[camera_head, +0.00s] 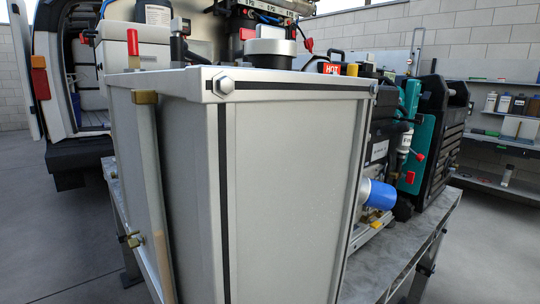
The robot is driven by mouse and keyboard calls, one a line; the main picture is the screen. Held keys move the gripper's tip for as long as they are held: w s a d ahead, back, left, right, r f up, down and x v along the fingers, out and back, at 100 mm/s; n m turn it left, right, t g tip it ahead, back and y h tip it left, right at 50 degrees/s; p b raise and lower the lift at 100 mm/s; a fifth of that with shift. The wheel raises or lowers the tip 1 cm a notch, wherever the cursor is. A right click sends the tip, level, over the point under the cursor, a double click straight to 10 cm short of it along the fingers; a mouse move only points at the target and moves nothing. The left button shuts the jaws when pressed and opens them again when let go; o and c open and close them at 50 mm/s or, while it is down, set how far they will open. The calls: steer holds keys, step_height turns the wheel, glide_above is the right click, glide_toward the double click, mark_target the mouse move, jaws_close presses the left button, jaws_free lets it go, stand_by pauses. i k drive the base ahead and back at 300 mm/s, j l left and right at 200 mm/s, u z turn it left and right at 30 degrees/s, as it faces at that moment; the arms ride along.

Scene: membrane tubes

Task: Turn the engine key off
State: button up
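I cannot make out an engine key in this view. Machinery that looks like an engine (378,150) shows partly behind the right side of a large grey metal box, with a blue cylinder (380,194) sticking out low on it. A teal panel (411,100) with small red parts stands just right of it. Much of this machinery is hidden by the box. My gripper is not in view.
The tall grey box (285,190) fills the middle foreground on a metal bench (385,265). A black-framed unit (440,120) stands on the bench at right. A white van (75,140) is behind left. Shelves with bottles (508,158) line the right wall. Floor is clear at lower left.

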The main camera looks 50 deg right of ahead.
mark_target(426, 96)
steer(key=z, duration=1.05)
